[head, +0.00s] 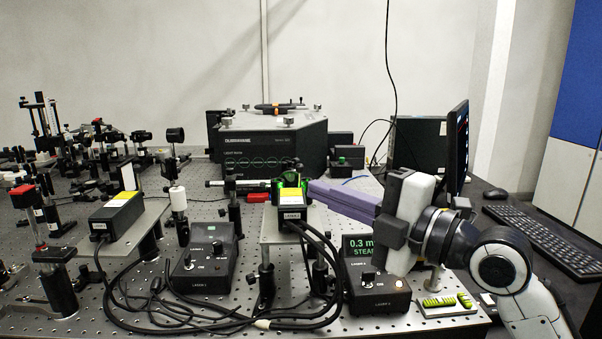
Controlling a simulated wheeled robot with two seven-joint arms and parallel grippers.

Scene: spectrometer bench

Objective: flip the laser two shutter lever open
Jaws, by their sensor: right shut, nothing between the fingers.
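The laser two head (291,216) is a black box with a yellow and white top label, on a raised grey plate right of centre. A green glow (278,187) shows just behind it. I cannot make out its shutter lever, which is too small or hidden near the fingers. My right gripper (312,192) comes in from the right with long purple fingers closed together and empty. Its tips are just right of the far end of the laser head; I cannot tell if they touch anything. My left gripper is out of view.
The laser two controller (378,297) has a green display partly covered by my right arm. The laser one controller (205,262) and laser one head (110,216) stand to the left. Black cables (235,318) loop in front. A monitor (457,150) and the large spectrometer (270,142) stand behind.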

